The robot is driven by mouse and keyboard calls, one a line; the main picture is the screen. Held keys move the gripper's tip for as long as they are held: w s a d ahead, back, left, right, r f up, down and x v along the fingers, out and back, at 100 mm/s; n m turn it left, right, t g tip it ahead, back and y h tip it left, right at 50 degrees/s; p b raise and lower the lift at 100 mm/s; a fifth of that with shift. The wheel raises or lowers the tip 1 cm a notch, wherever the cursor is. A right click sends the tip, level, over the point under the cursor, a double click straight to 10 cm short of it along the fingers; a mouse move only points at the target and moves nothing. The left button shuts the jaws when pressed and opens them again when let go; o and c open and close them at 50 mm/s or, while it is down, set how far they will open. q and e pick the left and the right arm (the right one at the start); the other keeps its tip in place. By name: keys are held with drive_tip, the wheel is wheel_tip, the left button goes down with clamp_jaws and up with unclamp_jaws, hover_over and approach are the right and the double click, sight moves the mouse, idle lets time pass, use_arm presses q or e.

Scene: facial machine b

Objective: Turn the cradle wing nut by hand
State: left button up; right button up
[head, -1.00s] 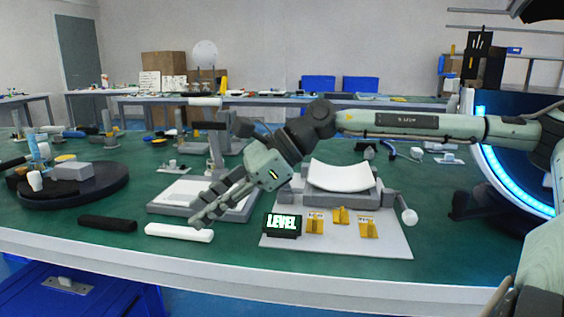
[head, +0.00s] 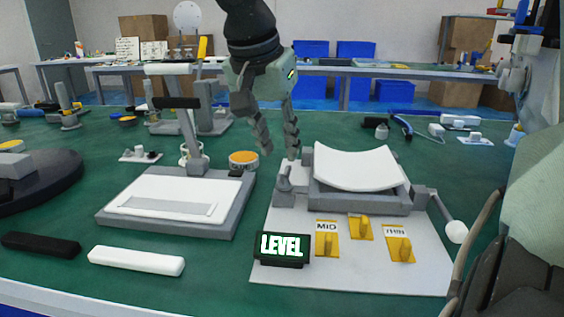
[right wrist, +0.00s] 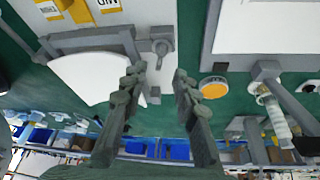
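The cradle (head: 315,193) is a grey block holding a white curved plate (head: 358,167) on a white base board (head: 350,275). A small grey knob-like fitting, apparently the wing nut (head: 285,182), stands at the cradle's left side. It also shows in the right wrist view (right wrist: 162,47). A black display (head: 283,249) in front reads "LEVEL". My right gripper (head: 280,152) points down above and just behind the wing nut, open and empty. In the right wrist view its spread fingers (right wrist: 158,74) have the wing nut beyond their tips, apart from it. My left gripper is not in view.
A crank with a white ball (head: 456,232) sticks out at the cradle's right. Yellow tags (head: 327,240) with levers stand in front. A grey press (head: 180,205) stands to the left, with an orange-topped tin (head: 243,160) behind it. White (head: 136,260) and black bars lie at front left.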

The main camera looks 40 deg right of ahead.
sight(284, 169)
drive_tip(key=x, duration=0.5)
drive_tip(key=shift+f, duration=0.15)
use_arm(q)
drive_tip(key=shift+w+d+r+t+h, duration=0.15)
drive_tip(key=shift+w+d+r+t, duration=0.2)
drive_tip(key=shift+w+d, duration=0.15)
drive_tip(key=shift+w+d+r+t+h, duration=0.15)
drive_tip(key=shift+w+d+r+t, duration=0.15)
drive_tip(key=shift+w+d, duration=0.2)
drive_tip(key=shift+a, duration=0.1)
use_arm(e)
clamp_jaws()
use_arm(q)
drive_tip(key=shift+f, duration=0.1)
